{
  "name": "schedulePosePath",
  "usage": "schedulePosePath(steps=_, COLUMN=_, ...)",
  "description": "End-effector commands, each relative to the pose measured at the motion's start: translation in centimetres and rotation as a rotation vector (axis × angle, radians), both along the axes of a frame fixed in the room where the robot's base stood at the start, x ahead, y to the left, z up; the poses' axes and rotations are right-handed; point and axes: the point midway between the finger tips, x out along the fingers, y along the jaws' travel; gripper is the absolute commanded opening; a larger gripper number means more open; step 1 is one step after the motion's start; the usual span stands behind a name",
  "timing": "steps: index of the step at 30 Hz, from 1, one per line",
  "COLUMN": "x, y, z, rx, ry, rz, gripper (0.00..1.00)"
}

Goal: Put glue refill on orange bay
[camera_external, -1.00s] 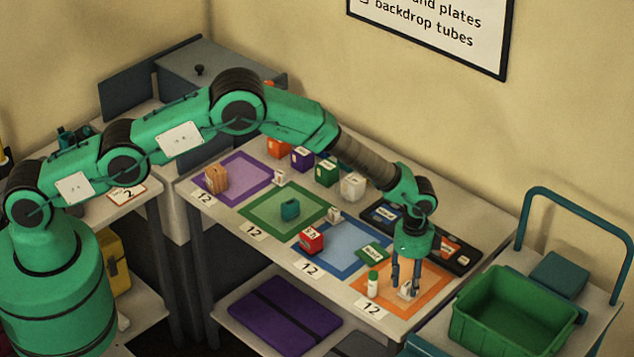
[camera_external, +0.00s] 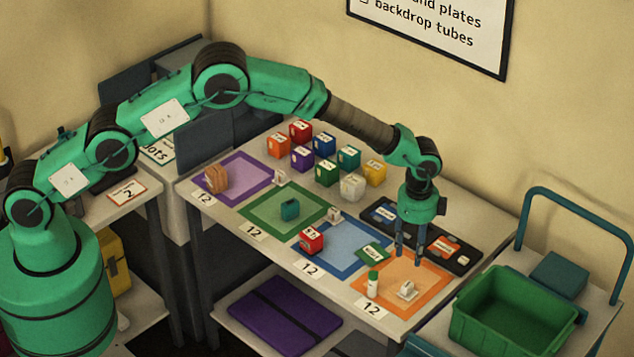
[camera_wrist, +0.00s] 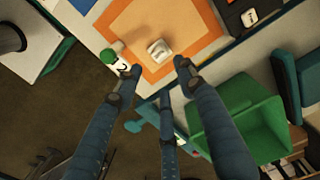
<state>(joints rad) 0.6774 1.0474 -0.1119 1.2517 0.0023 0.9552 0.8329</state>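The orange bay (camera_external: 440,276) is a square orange frame at the front right of the table; it also shows in the wrist view (camera_wrist: 206,22). A small white piece with a raised top (camera_external: 407,290) lies inside it, and shows in the wrist view (camera_wrist: 159,50). A white bottle with a green cap (camera_external: 373,284) stands upright at the bay's left edge; it also shows in the wrist view (camera_wrist: 112,59). No readable label tells me which one is the glue refill. My gripper (camera_external: 409,260) is open and empty above the bay; its fingers are apart in the wrist view (camera_wrist: 156,68).
A dark tray (camera_external: 465,262) lies behind the orange bay. The blue bay (camera_external: 325,258), with a red block (camera_external: 311,240) at its edge, is to the left. Several coloured blocks stand at the back. A green crate (camera_external: 510,312) sits on a cart at right.

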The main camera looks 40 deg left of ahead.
Motion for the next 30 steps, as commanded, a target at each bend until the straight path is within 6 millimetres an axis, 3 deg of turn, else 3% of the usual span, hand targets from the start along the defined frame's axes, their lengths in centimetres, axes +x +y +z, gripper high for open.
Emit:
schedulePosePath(steps=20, x=0.0, y=0.1, z=0.2, rx=-0.001, ry=-0.001, rz=0.002, gripper=0.39)
schedulePosePath(steps=26, x=0.5, y=1.2, z=2.2, rx=-0.008, ry=-0.009, rz=0.028, gripper=0.39)
schedulePosePath(steps=30, x=1.0, y=3.2, z=5.3, rx=-0.017, ry=-0.020, rz=0.074, gripper=0.39)
